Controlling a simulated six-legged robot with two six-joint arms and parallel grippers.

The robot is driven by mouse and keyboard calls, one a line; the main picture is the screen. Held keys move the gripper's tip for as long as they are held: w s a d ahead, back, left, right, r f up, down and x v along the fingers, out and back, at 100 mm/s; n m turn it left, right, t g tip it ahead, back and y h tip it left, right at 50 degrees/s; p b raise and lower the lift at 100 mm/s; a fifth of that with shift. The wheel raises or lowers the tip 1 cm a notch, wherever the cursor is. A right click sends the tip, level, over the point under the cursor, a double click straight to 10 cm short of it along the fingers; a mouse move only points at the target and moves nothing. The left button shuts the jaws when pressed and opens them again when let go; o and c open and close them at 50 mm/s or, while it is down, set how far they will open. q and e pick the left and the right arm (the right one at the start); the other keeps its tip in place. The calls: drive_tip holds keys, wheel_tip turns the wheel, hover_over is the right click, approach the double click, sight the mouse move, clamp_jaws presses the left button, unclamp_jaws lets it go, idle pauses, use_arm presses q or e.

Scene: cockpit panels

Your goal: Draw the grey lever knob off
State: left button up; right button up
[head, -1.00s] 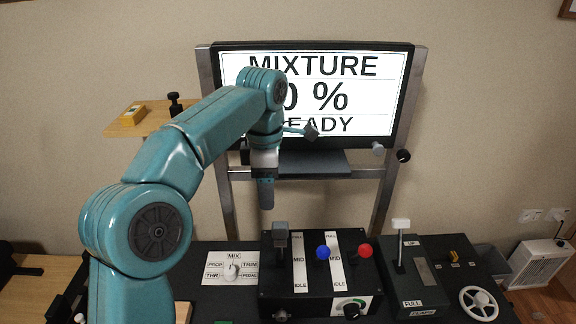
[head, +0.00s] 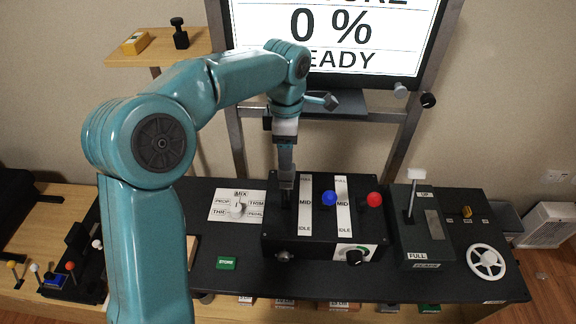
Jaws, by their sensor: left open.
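The grey lever knob (head: 286,184) is at the left end of the black lever box, at the far part of its slot. It is mostly covered by my left gripper (head: 286,174), which points down at it from above. The jaws are open, and I cannot tell whether they touch the knob or stand around it. The blue knob (head: 329,198) and red knob (head: 374,199) stand to the right on the same black box (head: 318,248). My right gripper is not in view.
The screen (head: 345,40) behind reads 0 % and READY. A white-topped lever (head: 416,175) and a white wheel (head: 486,261) stand to the right. A label plate with a white selector (head: 237,206) lies left of the box. A green block (head: 227,263) is in front.

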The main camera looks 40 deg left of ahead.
sight(287, 175)
use_arm(q)
wheel_tip(287, 175, down, 6)
drive_tip(key=shift+d+f, duration=0.1)
drive_tip(key=shift+f, duration=0.1)
drive_tip(key=shift+s+d+r, duration=0.1)
drive_tip(key=shift+s+r, duration=0.05)
drive_tip(key=shift+s, duration=0.15)
drive_tip(key=shift+w, duration=0.2)
drive_tip(key=c, duration=1)
drive_tip(key=o, duration=0.3)
drive_tip(key=c, duration=0.4)
